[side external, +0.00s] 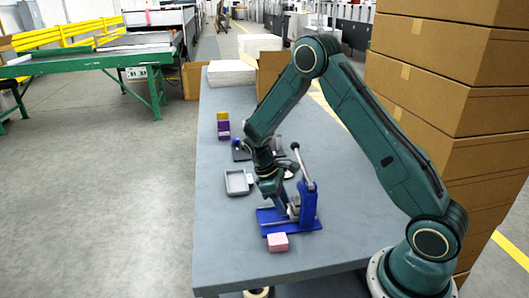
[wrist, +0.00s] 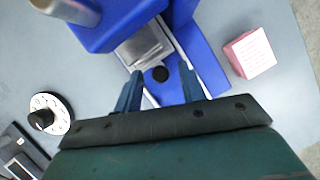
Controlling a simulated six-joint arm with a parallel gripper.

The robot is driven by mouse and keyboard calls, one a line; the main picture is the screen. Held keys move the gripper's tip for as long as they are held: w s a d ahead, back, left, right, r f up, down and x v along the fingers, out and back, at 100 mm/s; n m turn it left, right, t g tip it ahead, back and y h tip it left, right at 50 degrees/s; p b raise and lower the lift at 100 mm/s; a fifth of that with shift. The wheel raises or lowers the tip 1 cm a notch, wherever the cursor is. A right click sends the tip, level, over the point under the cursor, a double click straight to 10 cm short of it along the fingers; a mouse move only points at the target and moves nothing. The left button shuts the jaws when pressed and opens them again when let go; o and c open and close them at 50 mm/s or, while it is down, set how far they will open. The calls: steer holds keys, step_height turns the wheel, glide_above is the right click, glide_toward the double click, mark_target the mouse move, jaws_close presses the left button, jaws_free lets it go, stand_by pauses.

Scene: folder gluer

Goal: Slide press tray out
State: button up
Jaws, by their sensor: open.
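The blue press (side external: 308,205) stands on the grey table with its lever raised. It also fills the top of the wrist view (wrist: 115,28). The press tray (wrist: 143,45) is a grey metal plate in the press base, with a small black knob (wrist: 160,74) at its near end. My gripper (wrist: 160,84) is open, with one finger on each side of the knob and nothing held. I cannot tell whether the fingers touch the knob. In the side view my gripper (side external: 283,204) is low at the press, partly hiding the tray.
A pink block (side external: 277,242) lies beside the press base. A round white dial with a black knob (wrist: 48,113) is at the wrist view's left. A shallow grey tray (side external: 238,183) and yellow and purple blocks (side external: 223,128) lie farther back. Stacked cartons (side external: 445,90) stand right.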

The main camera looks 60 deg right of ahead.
jaws_close()
steer(key=shift+w, duration=0.1)
steer(key=w+a, duration=0.6)
steer(key=shift+w+a, duration=0.1)
steer(key=shift+a, duration=0.05)
steer(key=shift+c, duration=1.2)
jaws_free()
steer(key=shift+w+a, duration=0.1)
steer(key=shift+o, duration=1.2)
